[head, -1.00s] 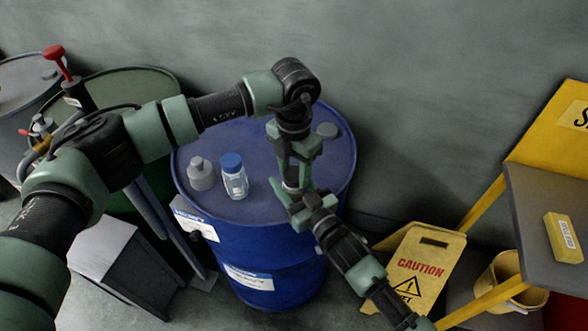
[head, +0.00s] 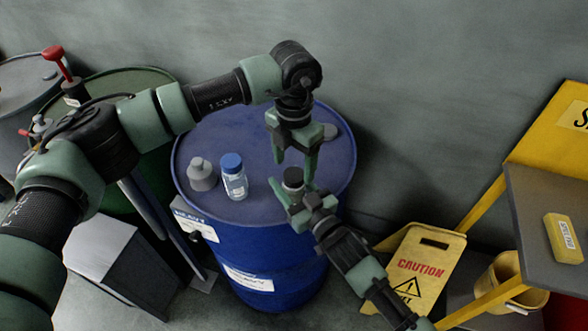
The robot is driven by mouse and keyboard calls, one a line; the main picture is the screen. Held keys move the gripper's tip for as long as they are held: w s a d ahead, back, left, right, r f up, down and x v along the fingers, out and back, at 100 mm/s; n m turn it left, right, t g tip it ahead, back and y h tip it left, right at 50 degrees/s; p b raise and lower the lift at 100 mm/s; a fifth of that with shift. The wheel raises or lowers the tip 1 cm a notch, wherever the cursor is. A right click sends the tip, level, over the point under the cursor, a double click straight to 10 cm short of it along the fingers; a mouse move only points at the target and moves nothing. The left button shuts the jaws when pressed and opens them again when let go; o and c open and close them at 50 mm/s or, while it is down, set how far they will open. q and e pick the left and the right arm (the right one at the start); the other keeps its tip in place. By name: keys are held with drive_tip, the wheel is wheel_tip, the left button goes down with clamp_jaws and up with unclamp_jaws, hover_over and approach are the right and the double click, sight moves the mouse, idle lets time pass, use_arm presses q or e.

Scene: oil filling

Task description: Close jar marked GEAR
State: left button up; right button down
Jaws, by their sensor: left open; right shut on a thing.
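My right gripper (head: 294,196) is shut on a small jar with a dark cap (head: 293,176), held upright above the blue drum. The jar's body is mostly hidden by the fingers, and I cannot read any GEAR marking. The dark cap sits on top of the jar; how tightly is not visible. My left gripper (head: 294,158) points down just above the cap. Its fingers are apart and empty.
A clear jar with a blue cap (head: 233,178) and a grey bottle (head: 202,174) stand on the blue drum (head: 255,205). A yellow caution sign (head: 424,265) and a grey shelf (head: 540,215) are to the right.

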sight(301, 196)
use_arm(q)
wheel_tip(301, 196, up, 9)
idle(0.4)
use_arm(e)
drive_tip(key=c, duration=0.5)
unclamp_jaws()
drive_tip(key=b+v, duration=0.1)
drive_tip(key=v, duration=0.6)
drive_tip(key=shift+s+d+f, duration=0.1)
drive_tip(key=shift+s+d, duration=0.2)
use_arm(q)
drive_tip(key=shift+f, duration=0.8)
